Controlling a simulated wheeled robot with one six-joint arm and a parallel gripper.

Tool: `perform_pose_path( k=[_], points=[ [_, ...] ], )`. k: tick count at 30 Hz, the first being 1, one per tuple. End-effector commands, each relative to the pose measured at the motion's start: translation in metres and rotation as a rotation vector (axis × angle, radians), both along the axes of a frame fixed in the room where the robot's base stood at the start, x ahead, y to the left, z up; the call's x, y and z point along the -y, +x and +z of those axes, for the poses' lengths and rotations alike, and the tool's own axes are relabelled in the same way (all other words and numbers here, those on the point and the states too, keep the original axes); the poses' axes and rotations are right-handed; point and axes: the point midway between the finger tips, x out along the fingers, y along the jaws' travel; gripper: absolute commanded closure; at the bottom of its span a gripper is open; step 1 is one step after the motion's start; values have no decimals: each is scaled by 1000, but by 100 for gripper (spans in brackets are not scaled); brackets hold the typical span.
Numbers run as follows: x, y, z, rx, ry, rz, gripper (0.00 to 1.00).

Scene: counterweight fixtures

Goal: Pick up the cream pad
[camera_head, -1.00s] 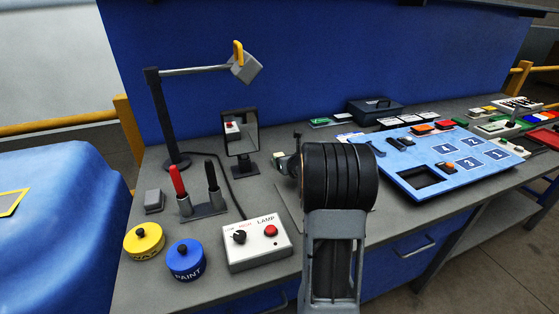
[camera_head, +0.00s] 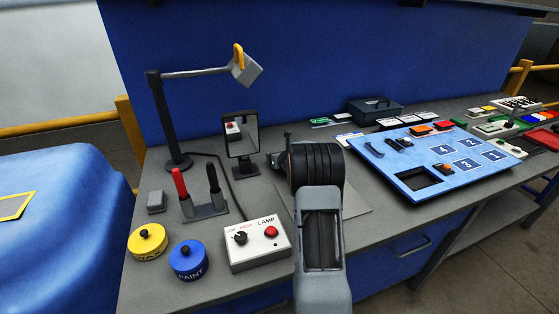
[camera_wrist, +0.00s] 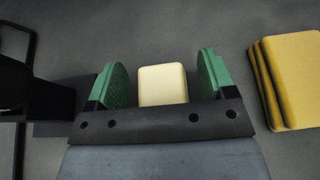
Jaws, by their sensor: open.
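The cream pad (camera_wrist: 163,86) shows in the wrist view as a small rounded block. It sits between the two green fingers of my gripper (camera_wrist: 162,72). The gripper is open, with a gap between the pad and the finger on each side. The pad's lower edge is hidden by the dark gripper body. In the head view my arm covers the spot, and I cannot make out the pad or the fingertips.
A yellow stack (camera_wrist: 290,80) lies right of the gripper in the wrist view. In the head view, a lamp box (camera_head: 258,244), a mirror (camera_head: 241,138) and a tool stand (camera_head: 205,211) are left of my arm. A blue numbered board (camera_head: 410,186) is on the right.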

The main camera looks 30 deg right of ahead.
Motion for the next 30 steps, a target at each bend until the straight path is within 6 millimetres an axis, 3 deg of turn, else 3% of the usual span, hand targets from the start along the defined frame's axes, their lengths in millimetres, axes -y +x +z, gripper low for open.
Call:
perform_pose_path(
  k=[7, 22, 30],
  points=[
    [0, 1, -1, 0, 0, 0, 24],
    [0, 0, 0, 0, 0, 0, 71],
    [0, 0, 1, 1, 0, 0, 71]
  ],
)
